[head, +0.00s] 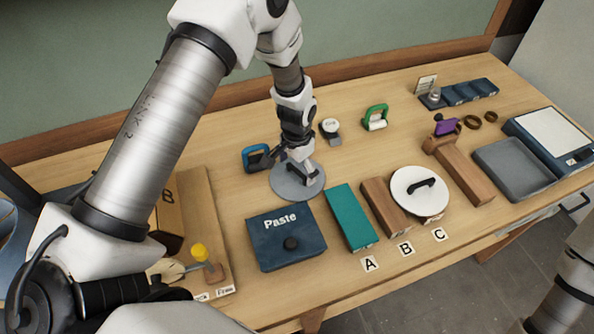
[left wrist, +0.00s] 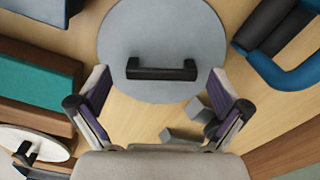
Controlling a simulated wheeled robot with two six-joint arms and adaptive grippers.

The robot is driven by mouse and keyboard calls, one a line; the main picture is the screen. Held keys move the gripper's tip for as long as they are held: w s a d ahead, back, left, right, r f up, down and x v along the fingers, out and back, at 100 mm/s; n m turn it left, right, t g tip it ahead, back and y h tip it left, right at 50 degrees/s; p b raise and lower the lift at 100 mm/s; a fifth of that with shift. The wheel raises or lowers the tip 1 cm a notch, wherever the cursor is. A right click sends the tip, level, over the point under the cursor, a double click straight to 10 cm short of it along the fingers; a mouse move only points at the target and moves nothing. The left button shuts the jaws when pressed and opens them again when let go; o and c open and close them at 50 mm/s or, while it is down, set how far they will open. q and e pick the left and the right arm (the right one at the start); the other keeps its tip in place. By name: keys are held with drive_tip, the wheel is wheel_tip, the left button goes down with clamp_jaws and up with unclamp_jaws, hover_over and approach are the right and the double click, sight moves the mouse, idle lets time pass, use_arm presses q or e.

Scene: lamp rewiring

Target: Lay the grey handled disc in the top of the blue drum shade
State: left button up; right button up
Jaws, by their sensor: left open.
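The grey disc (head: 284,187) lies flat on the table, with a dark bar handle across its middle. It shows at the top centre of the left wrist view (left wrist: 160,35), where its black handle (left wrist: 162,74) is clear. My left gripper (head: 303,172) is right over the disc, pointing down. In the left wrist view the open fingers (left wrist: 158,88) stand wide on either side of the handle's ends, with a gap on each side. I cannot pick out the blue drum shade for certain; a blue curved thing (head: 7,222) is cut off at the left edge. My right gripper is out of view.
A dark blue Paste box (head: 270,252), a teal block (head: 349,217), a brown block (head: 382,206) and a white handled disc (head: 405,181) stand in front. A blue-handled thing (head: 254,153) is close beside the grey disc. A cardboard box (head: 168,215) stands left.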

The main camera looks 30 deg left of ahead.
use_arm(q)
drive_tip(key=shift+w+a+f, duration=0.1)
drive_tip(key=shift+w+f, duration=0.15)
drive_tip(key=shift+f, duration=0.3)
drive_tip(key=shift+w+a+f, duration=0.1)
drive_tip(key=shift+w+f, duration=0.1)
drive_tip(key=shift+f, duration=0.3)
drive_tip(key=shift+s+d+r, duration=0.2)
drive_tip(key=shift+c, duration=1.1)
drive_tip(key=shift+s+r, duration=0.1)
drive_tip(key=c, duration=1.1)
